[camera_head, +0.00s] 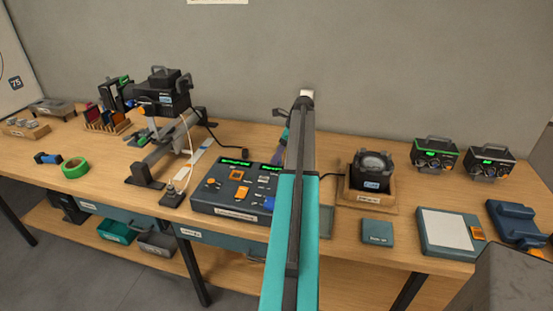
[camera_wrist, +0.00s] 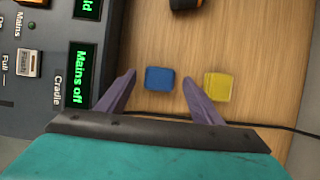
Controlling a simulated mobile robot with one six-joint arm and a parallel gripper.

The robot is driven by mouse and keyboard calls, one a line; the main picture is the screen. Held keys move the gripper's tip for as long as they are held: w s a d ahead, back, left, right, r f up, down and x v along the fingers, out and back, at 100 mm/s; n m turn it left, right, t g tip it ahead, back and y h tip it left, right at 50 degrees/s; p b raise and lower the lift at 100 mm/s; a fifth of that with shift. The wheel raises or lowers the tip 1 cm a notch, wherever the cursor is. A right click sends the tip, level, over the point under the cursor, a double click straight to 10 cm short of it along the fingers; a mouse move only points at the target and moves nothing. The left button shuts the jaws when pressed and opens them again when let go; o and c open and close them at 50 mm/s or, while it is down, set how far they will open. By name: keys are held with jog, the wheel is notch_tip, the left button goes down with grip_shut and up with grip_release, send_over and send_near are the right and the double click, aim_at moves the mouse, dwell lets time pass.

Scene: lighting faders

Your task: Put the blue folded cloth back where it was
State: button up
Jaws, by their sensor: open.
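In the wrist view a small blue square piece (camera_wrist: 159,78), which looks like the blue folded cloth, lies on the wooden table (camera_wrist: 262,45). A similar yellow piece (camera_wrist: 218,87) lies just right of it. My gripper (camera_wrist: 159,77) is open, with its purple fingers on either side of the blue piece in the picture; I cannot tell the height gap. In the head view my arm hides both pieces and most of the gripper. A bright blue patch (camera_head: 270,202) shows at the console's right end, partly behind my arm; I cannot tell what it is.
The dark control console (camera_head: 232,187) stands left of my arm; its "Mains off" display (camera_wrist: 80,78) is left of my gripper. A black cable (camera_wrist: 265,126) crosses the table. A round-topped black device (camera_head: 372,170) stands right of my arm, with a teal box (camera_head: 377,232) before it.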

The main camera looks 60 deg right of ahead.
jog(key=b+v, duration=0.1)
jog(key=v, duration=0.8)
jog(key=shift+b, duration=0.3)
jog(key=shift+s, duration=0.1)
